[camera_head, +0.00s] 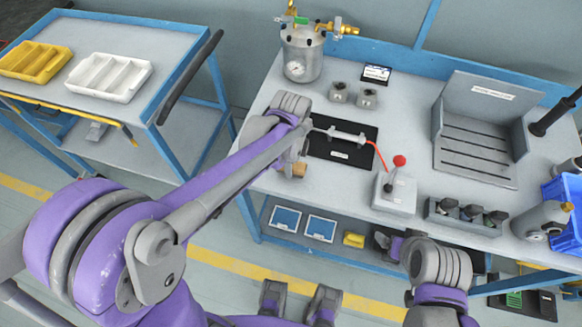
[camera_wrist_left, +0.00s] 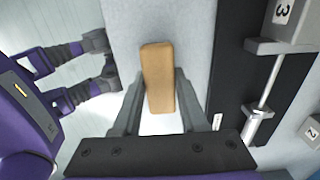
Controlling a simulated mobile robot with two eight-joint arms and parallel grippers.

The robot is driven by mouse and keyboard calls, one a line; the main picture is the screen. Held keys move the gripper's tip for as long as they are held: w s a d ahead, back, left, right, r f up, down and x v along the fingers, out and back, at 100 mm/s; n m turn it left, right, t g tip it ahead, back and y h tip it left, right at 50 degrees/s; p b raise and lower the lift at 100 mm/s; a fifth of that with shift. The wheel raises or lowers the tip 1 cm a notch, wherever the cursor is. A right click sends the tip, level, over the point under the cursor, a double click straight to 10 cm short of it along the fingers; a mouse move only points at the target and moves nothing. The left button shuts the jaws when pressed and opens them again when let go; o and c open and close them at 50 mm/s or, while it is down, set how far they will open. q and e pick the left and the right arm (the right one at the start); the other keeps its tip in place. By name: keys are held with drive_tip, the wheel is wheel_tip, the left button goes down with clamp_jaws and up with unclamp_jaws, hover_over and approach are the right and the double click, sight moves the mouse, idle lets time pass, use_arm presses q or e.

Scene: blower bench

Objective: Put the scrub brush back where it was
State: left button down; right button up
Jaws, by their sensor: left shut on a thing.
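The scrub brush shows as a plain tan wooden block (camera_wrist_left: 158,75) in the left wrist view. It also shows in the head view (camera_head: 300,170), by the front left part of the bench top. My left gripper (camera_wrist_left: 158,88) is shut on it, one finger on each long side. In the head view the left gripper (camera_head: 291,166) is partly hidden by my wrist. The bristles are hidden, and I cannot tell whether the brush touches the bench. My right arm is at the lower right of the head view; its fingers cannot be made out clearly.
A black mat (camera_head: 352,148) with a metal tool lies just right of the brush. A grey box with a red knob (camera_head: 398,161), a slotted grey fixture (camera_head: 478,145) and a pressure pot (camera_head: 302,55) stand on the bench. A cart (camera_head: 165,45) with yellow and white trays stands left.

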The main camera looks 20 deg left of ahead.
use_arm(q)
drive_tip(key=shift+f, duration=0.85)
drive_tip(key=shift+f, duration=0.15)
drive_tip(key=shift+c, duration=2.2)
unclamp_jaws()
